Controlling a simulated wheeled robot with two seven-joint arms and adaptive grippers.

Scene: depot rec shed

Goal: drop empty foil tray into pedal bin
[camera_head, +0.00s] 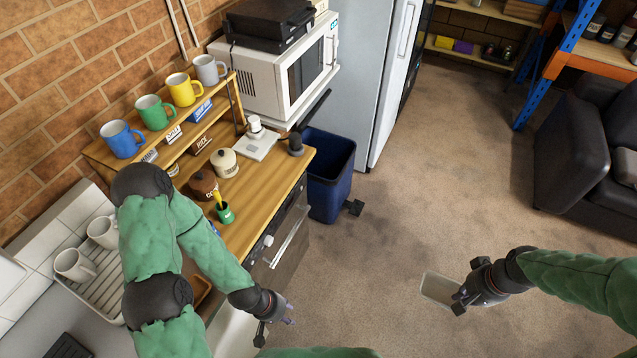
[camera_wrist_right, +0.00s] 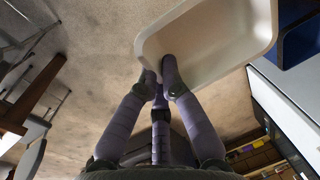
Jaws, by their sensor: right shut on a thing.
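The pale, empty foil tray (camera_head: 440,289) is in my right gripper (camera_head: 461,293), held in the air over the carpet on the right. In the right wrist view the tray (camera_wrist_right: 225,45) is tilted, and my right gripper's fingers (camera_wrist_right: 160,82) close on its rim. The blue pedal bin (camera_head: 325,195) stands open-topped on the floor between the wooden counter and the fridge, its dark pedal facing the room. The tray is well to the right of the bin. My left gripper (camera_head: 277,328) is low in front of the counter, apart from the bin, with its jaw gap unclear.
The wooden counter (camera_head: 262,192) holds jars, a green pot and a white scale, with several mugs on the shelf above. A microwave (camera_head: 290,65) and a tall fridge (camera_head: 372,70) stand behind. A black armchair (camera_head: 570,165) is at right. Carpet (camera_head: 430,180) between is clear.

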